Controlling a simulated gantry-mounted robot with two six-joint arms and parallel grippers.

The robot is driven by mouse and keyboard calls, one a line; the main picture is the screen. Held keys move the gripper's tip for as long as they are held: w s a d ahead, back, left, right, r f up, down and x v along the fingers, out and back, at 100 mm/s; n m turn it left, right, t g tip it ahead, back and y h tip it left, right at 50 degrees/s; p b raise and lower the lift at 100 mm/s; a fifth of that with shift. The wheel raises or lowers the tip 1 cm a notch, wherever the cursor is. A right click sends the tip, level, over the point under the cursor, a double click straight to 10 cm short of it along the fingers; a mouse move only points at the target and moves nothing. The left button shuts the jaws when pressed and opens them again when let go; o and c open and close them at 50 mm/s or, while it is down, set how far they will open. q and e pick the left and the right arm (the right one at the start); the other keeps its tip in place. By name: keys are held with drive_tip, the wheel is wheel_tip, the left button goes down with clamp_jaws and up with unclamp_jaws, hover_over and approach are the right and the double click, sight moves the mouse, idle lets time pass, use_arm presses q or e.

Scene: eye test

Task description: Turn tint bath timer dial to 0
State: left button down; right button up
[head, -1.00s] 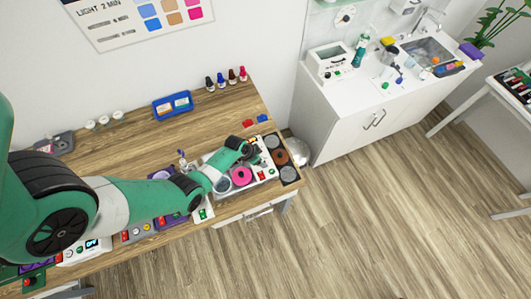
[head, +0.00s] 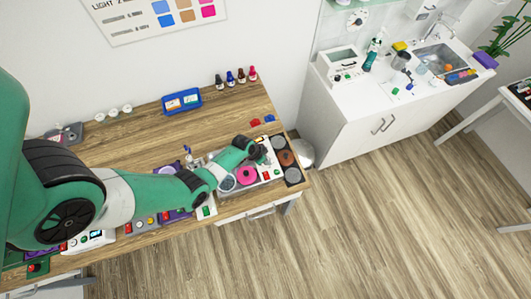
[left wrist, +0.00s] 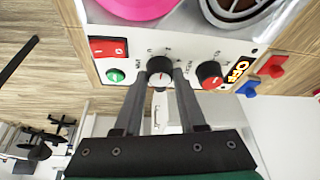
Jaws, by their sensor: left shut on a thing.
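A white device panel shows in the left wrist view, with a black dial (left wrist: 160,72) that has numerals and the letters MIN printed around it. My left gripper (left wrist: 160,80) has one finger on each side of this dial and is shut on it. The dial's exact setting is too small to read. A second knob with a red face (left wrist: 210,73) sits to its right, beside a yellow-on-black OFF display (left wrist: 237,71). In the head view, my left gripper (head: 262,152) is at the device by the pink bowl (head: 247,175), and the dial is hidden. My right gripper is not in view.
A red rocker switch (left wrist: 108,47) and a green button (left wrist: 115,75) are left of the dial. Red and blue clips (left wrist: 272,68) lie close on the right. In the head view, a blue tray (head: 182,102) and several small bottles stand at the back of the table.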

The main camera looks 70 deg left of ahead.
use_arm(q)
drive_tip(key=shift+d+n+g+y, duration=0.1)
drive_tip(key=shift+n+g+y, duration=0.25)
drive_tip(key=shift+n, duration=1.1)
drive_tip(key=shift+d+n+g+y, duration=0.15)
drive_tip(key=shift+n+y, duration=0.4)
drive_tip(key=shift+n, duration=0.9)
drive_tip(key=shift+a, duration=0.1)
drive_tip(key=shift+c, duration=2.4)
unclamp_jaws()
